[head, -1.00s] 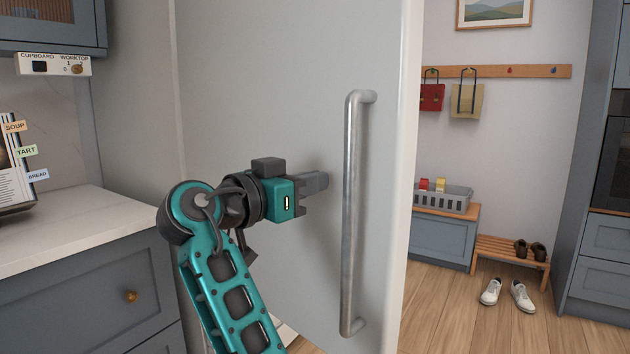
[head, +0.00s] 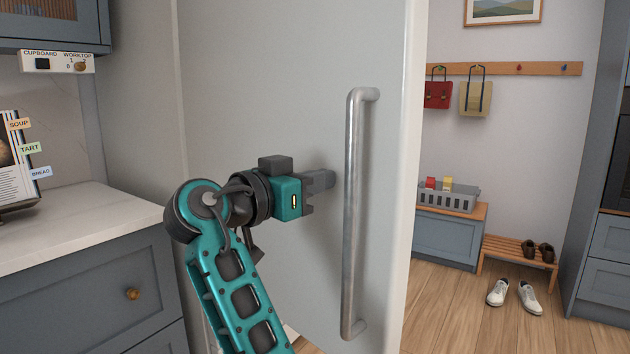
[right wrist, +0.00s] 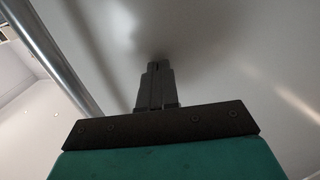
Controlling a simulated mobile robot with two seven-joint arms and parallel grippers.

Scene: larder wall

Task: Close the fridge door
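The fridge door (head: 270,90) is a large pale panel standing open, filling the middle of the head view. Its long vertical metal handle (head: 353,215) is near the door's right edge, and it also crosses the upper left of the right wrist view (right wrist: 48,55). My right gripper (head: 326,180) is left of the handle, its fingers pointing at the door panel. In the right wrist view its fingers (right wrist: 157,70) are together with nothing between them, and the tips are at or very near the panel. Exact contact is hard to tell. My left gripper is out of view.
A worktop (head: 75,225) over grey drawers stands at the left, with a recipe book (head: 15,165) on it. Beyond the door are a bench with a grey crate (head: 448,199), a shoe rack (head: 520,250) and white shoes (head: 515,295) on otherwise open wooden floor.

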